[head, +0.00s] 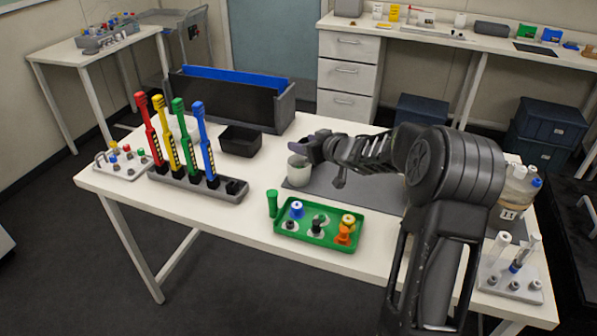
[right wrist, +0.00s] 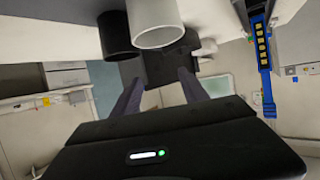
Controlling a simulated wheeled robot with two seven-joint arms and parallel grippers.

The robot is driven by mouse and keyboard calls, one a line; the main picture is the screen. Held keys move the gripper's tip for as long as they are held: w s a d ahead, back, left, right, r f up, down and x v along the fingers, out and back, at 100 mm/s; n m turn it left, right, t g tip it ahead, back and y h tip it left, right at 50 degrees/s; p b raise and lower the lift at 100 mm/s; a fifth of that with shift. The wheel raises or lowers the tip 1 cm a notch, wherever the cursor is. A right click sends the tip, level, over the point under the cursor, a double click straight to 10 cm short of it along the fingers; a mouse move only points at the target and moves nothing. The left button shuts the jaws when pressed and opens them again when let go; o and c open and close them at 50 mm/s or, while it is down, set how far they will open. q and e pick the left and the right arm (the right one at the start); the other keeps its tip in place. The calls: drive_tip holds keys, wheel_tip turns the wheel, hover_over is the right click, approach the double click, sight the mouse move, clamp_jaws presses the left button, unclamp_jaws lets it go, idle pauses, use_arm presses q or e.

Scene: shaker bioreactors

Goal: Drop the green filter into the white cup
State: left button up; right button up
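The white cup (head: 299,176) stands on the table at the left edge of a dark grey mat. It also shows at the top of the right wrist view (right wrist: 157,30). My right gripper (head: 300,147) is just above the cup's rim in the head view. Its two fingers (right wrist: 160,90) are spread apart in the wrist view, with nothing held between them. A green cylinder (head: 272,204), which looks like the green filter, stands upright at the left of the green tray, away from the gripper. The cup's inside is mostly hidden. My left gripper is out of view.
The green tray (head: 315,240) holds several small coloured parts. A grey rack (head: 200,186) with tall red, yellow, green and blue tools stands left. A black open box (head: 240,141) sits behind. Bottles (head: 515,195) stand at the right.

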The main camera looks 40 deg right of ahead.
drive_tip(key=shift+s, duration=0.15)
drive_tip(key=v, duration=0.7)
drive_tip(key=shift+s, duration=0.25)
drive_tip(key=shift+r, duration=0.2)
idle(0.4)
